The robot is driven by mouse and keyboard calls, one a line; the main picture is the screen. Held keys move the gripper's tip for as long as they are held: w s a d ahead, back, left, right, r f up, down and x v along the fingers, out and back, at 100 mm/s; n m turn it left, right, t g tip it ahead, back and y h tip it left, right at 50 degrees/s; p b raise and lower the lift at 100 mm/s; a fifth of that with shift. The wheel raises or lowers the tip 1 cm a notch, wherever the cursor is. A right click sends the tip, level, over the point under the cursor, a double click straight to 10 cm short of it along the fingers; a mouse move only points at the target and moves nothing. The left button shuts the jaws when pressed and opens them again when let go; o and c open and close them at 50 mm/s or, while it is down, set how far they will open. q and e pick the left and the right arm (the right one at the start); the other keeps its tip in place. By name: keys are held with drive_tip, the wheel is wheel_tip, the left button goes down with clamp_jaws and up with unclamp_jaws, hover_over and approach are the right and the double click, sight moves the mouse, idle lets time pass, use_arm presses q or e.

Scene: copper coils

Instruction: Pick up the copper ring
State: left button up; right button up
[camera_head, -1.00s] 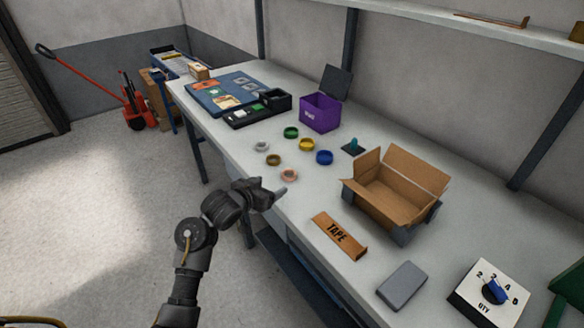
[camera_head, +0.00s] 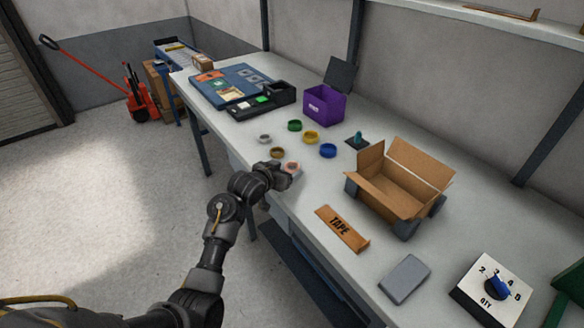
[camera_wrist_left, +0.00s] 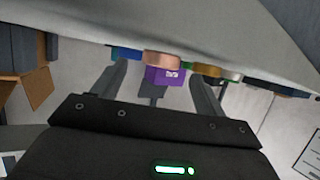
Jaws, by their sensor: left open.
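The copper ring (camera_head: 292,166) is pinkish and lies on the white workbench (camera_head: 306,192) near its front edge. My left gripper (camera_head: 282,174) is beside it on the front side and partly overlaps it in the head view. In the left wrist view, the copper ring (camera_wrist_left: 162,59) shows ahead, between the two spread fingers of my left gripper (camera_wrist_left: 158,72). The gripper is open and empty. I cannot tell whether it touches the ring. My right gripper is not in view.
Near the copper ring lie a brown-gold ring (camera_head: 277,152), a blue ring (camera_head: 328,151), a yellow ring (camera_head: 311,137), a green ring (camera_head: 295,125) and a grey ring (camera_head: 264,138). A purple box (camera_head: 323,106) stands behind. An open carton (camera_head: 400,190) and TAPE block (camera_head: 341,228) are to the right.

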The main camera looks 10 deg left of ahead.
sight(295, 164)
use_arm(q)
drive_tip(key=shift+x, duration=1.25)
drive_tip(key=shift+w+d, duration=0.1)
drive_tip(key=shift+w, duration=0.15)
drive_tip(key=c, duration=1.5)
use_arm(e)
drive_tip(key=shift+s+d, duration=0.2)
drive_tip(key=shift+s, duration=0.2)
use_arm(q)
drive_tip(key=shift+r, duration=0.1)
